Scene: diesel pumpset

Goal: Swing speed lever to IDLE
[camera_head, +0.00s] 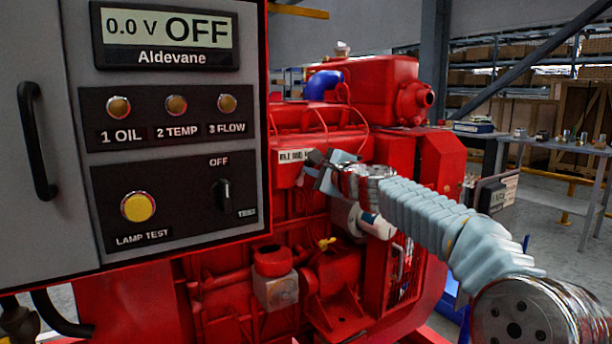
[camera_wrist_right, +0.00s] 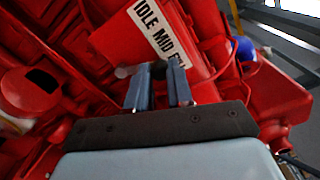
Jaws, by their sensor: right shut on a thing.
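The red engine (camera_head: 300,225) carries a white label strip (camera_head: 292,156) whose text is partly hidden by my right gripper. In the right wrist view the label (camera_wrist_right: 158,30) reads IDLE, MID and the start of a word beginning with F. My right gripper (camera_head: 318,168) is at the engine's side, just below the label. In the right wrist view its fingers (camera_wrist_right: 159,78) are shut on a small dark piece (camera_wrist_right: 159,69), apparently the speed lever, below the MID part. Most of the lever is hidden by the fingers. My left gripper is out of view.
A grey control panel (camera_head: 165,215) stands close at the left, with a display (camera_head: 170,30) reading 0.0 V OFF. A blue pipe (camera_head: 324,84) is on top of the engine. A workbench (camera_head: 560,145) with small parts stands at the back right.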

